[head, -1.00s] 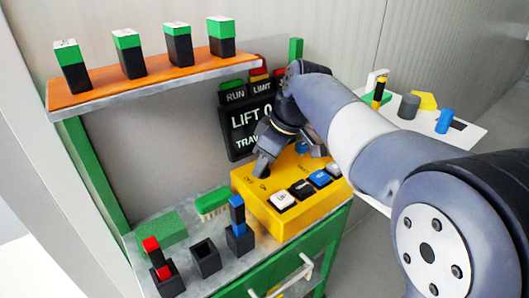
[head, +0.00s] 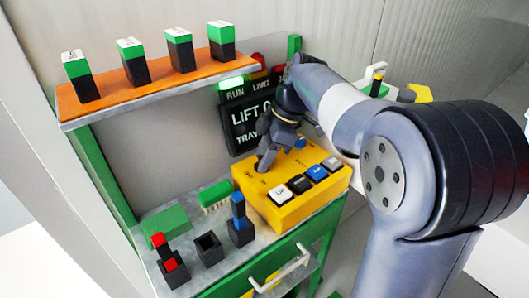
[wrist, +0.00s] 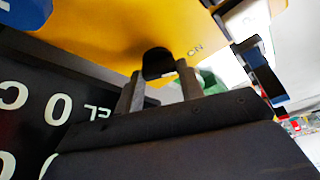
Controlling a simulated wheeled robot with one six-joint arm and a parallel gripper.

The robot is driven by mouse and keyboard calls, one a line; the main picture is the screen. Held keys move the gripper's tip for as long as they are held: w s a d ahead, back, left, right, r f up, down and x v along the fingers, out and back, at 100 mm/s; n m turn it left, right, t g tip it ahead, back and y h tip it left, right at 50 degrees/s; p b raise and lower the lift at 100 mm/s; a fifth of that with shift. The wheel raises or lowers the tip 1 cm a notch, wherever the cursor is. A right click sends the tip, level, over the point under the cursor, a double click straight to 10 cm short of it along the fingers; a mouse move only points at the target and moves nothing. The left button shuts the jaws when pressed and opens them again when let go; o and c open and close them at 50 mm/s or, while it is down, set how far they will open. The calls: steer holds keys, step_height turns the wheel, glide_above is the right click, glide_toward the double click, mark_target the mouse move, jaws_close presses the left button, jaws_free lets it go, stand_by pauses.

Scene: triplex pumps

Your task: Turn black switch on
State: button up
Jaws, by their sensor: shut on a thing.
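The yellow control box (head: 285,207) stands on the bench and also fills the top of the wrist view (wrist: 110,35). The black switch (wrist: 158,62) sits on the box, with the ON label (wrist: 195,50) beside it in the wrist view. My gripper (head: 260,165) reaches down to the box's back left part and covers most of the switch in the head view. In the wrist view the two fingers of my gripper (wrist: 158,88) are on either side of the switch, shut on it. The RUN lamp (head: 231,83) on the panel glows bright green.
White, black and blue buttons (head: 299,183) line the box's front right. A black LIFT display (head: 250,125) stands behind. An orange shelf (head: 160,88) with several green-topped black blocks is above left. A green brush (head: 215,194) and black holders (head: 208,249) stand left of the box.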

stand_by(0.3)
steer(key=o, duration=1)
steer(key=p+v, duration=0.1)
steer(key=v, duration=0.9)
steer(key=shift+d+r+p, duration=0.1)
steer(key=shift+r+p, duration=0.2)
steer(key=shift+r, duration=0.1)
steer(key=b+x, duration=0.1)
steer(key=x, duration=0.9)
steer(key=shift+f+b, duration=0.35)
steer(key=shift+f, duration=0.15)
